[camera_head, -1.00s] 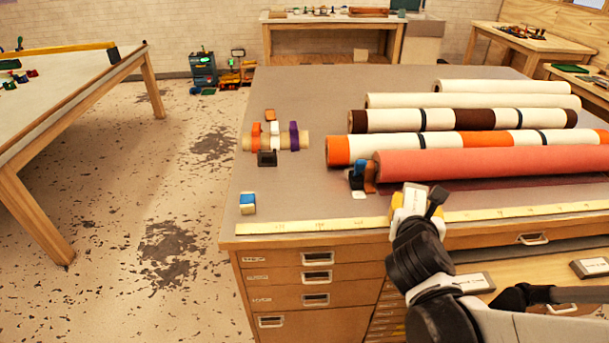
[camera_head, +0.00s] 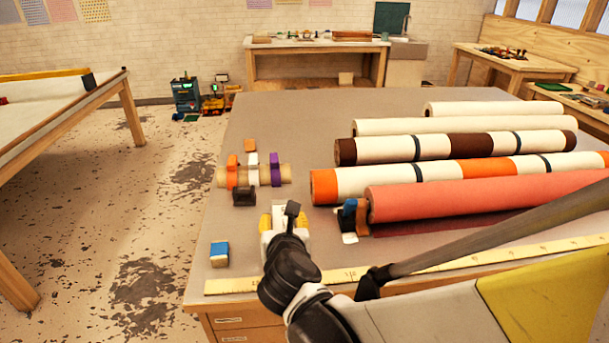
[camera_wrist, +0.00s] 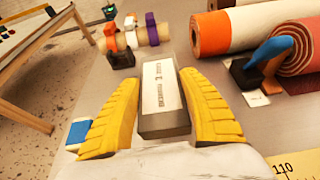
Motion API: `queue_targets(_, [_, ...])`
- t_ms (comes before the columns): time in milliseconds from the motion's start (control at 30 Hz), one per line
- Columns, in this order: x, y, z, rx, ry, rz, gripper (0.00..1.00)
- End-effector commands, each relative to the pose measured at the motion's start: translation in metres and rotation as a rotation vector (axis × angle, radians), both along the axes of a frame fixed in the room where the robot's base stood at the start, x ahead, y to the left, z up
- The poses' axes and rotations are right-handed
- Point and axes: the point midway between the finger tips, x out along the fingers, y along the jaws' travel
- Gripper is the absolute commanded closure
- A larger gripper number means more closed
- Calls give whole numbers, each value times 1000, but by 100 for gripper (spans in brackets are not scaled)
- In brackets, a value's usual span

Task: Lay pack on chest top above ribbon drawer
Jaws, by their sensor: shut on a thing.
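The pack (camera_wrist: 163,98) is a small dark grey box with a white printed label on its top. It sits between the yellow fingers of my gripper (camera_wrist: 166,118) in the wrist view, and the fingers are shut on it. I cannot tell whether the pack touches the top. Front drawers (camera_head: 229,321) with white labels show below the edge; their words are too small to read.
A yellow measuring strip (camera_head: 240,284) runs along the front edge. A blue and white block (camera_head: 219,254) lies left of my gripper. Ribbon rolls on a tube (camera_head: 253,175) lie behind it. Bare top lies around my gripper.

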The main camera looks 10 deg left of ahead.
Motion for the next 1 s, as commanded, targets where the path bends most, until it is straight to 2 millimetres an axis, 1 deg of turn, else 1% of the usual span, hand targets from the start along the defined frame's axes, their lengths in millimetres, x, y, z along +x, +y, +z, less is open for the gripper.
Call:
queue_targets(33, [5, 9, -10, 0, 0, 2, 86])
queue_targets(100, [11, 16, -14, -1, 0, 1, 86])
queue_targets(200, [15, 22, -18, 0, 0, 0, 86])
queue_targets(267, [16, 24, -19, 0, 0, -1, 86])
queue_targets(333, [17, 24, -26, 0, 0, -1, 86])
queue_targets(500, [16, 24, -54, 0, 0, -1, 86])
queue_targets(533, [16, 24, -57, 0, 0, -1, 86])
queue_targets(600, [16, 23, -60, 0, 0, -1, 86])
queue_targets(800, [16, 23, -57, 0, 0, -1, 86])
queue_targets(933, [16, 23, -61, 0, 0, -1, 86])
queue_targets(967, [16, 23, -60, 0, 0, -1, 42])
queue_targets(1000, [16, 23, -60, 0, 0, -1, 31])
